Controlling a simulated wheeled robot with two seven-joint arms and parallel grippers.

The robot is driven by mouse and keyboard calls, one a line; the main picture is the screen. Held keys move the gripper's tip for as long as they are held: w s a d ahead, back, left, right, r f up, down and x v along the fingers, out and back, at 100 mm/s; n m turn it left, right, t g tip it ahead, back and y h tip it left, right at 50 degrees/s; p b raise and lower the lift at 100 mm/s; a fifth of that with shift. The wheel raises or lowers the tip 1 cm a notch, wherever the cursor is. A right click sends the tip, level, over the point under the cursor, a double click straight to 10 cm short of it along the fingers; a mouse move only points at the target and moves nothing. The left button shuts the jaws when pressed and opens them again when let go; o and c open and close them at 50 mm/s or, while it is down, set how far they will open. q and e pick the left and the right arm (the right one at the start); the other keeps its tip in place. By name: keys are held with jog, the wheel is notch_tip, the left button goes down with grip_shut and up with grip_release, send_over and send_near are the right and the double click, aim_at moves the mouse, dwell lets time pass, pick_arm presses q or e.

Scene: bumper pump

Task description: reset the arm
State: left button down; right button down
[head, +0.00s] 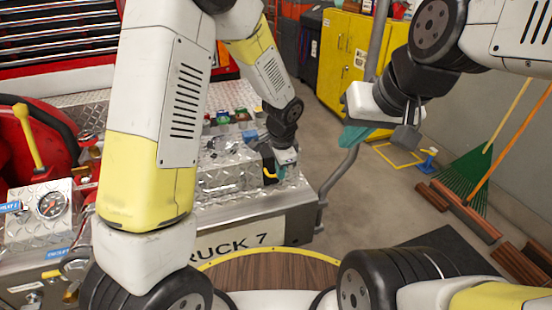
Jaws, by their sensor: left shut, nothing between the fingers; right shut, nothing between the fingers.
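My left gripper (279,172) hangs at the end of the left arm, just above the right end of the silver diamond-plate bumper deck. My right gripper (356,137) is at upper right, over the floor beyond the bumper's right end. Its teal fingers are shut and empty, beside a grey pole. The diamond-plate bumper (215,180) carries the text "RUCK 7" on its front. My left arm hides part of the bumper.
Coloured controls sit on the deck. A grey pole (345,172) rises at the bumper's right end.

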pick_arm(q)
jog(key=s+d+r, duration=0.1)
jog(key=s+r, duration=0.3)
jog(key=r, duration=0.2)
jog(key=s+a+r+n+t+h, duration=0.2)
jog(key=s+a+r+n+t, duration=0.1)
jog(key=s+a+r+n, duration=1)
jog(key=s+a+r, duration=0.3)
jog(key=a+r, duration=0.1)
jog(key=r, duration=0.1)
jog(key=shift+a+r+n+t, duration=0.2)
jog(key=shift+a+n+t, duration=0.1)
jog(key=shift+n, duration=0.1)
jog(key=shift+w, duration=0.1)
dwell(0.7)
